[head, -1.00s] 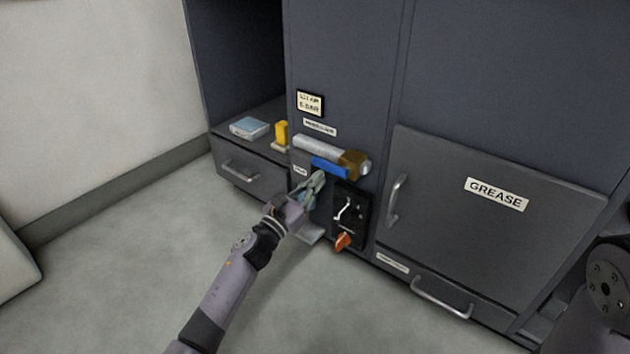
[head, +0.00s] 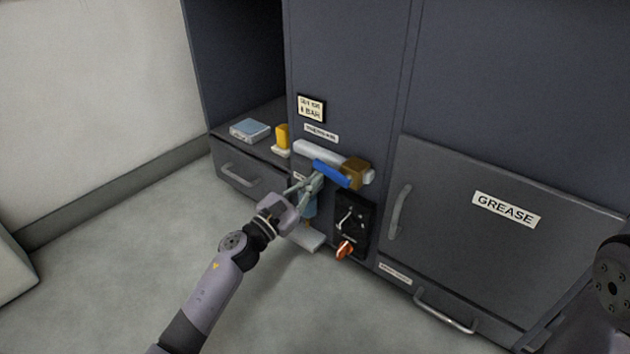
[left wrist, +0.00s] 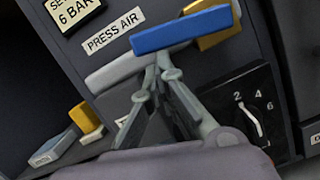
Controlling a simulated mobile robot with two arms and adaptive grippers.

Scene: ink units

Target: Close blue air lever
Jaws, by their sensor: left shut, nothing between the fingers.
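The blue lever (head: 331,173) lies close in front of the grey pipe (head: 313,152) and runs nearly along it, with its right end at the brass valve body (head: 355,172). The lever also shows in the left wrist view (left wrist: 182,31), below the PRESS AIR label (left wrist: 114,32). My left gripper (head: 317,179) is shut and empty, with its fingertips just below the lever. In the left wrist view the fingertips (left wrist: 163,66) meet at the lever's lower edge; I cannot tell whether they touch it. My right gripper is out of view.
A black dial panel (head: 351,222) with an orange knob (head: 345,249) sits right of the gripper. A GREASE door (head: 470,240) with a handle is farther right. A yellow object (head: 282,136) and a blue-grey box (head: 249,129) stand on the left shelf. The floor in front is clear.

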